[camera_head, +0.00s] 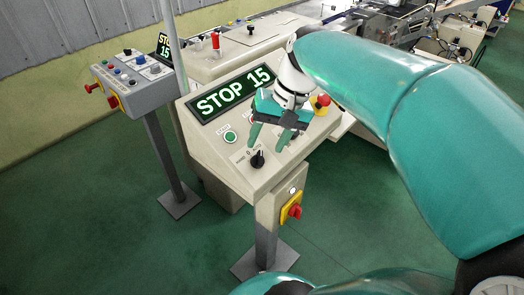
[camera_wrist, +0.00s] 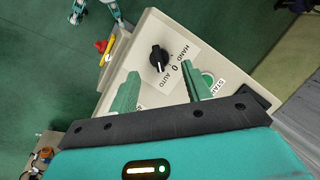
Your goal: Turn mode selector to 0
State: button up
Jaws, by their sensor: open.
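The mode selector (camera_head: 257,159) is a black knob on the sloped face of a beige control console. In the wrist view the knob (camera_wrist: 158,58) sits on a white plate marked HAND, 0 and AUTO. I cannot tell for sure which mark its pointer faces. My gripper (camera_head: 267,142) is over the console face, just above the knob in the head view. Its two green fingers are spread and empty. In the wrist view the knob lies just beyond the gap between the fingertips (camera_wrist: 159,71), apparently untouched.
A green START button (camera_head: 230,136) is left of the selector. A red emergency button (camera_head: 320,103) is at the right, and a lit STOP 15 display (camera_head: 235,93) is above. A red-yellow switch (camera_head: 291,212) is on the front. Another button box (camera_head: 130,80) stands left.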

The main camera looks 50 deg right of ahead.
aim_at(260, 156)
jog(key=shift+x, duration=2.2)
jog(key=shift+s, duration=0.1)
jog(key=c, duration=0.9)
jog(key=shift+c, duration=0.2)
jog(key=shift+n, duration=0.3)
jog(key=n+h, duration=0.1)
jog(key=n, duration=0.2)
jog(key=shift+a+r+g, duration=0.1)
jog(key=shift+g, duration=0.2)
jog(key=n+h, duration=0.1)
jog(key=n, duration=0.3)
jog(key=shift+a+h, duration=0.15)
jog(key=shift+h, duration=0.25)
jog(key=shift+n, duration=0.4)
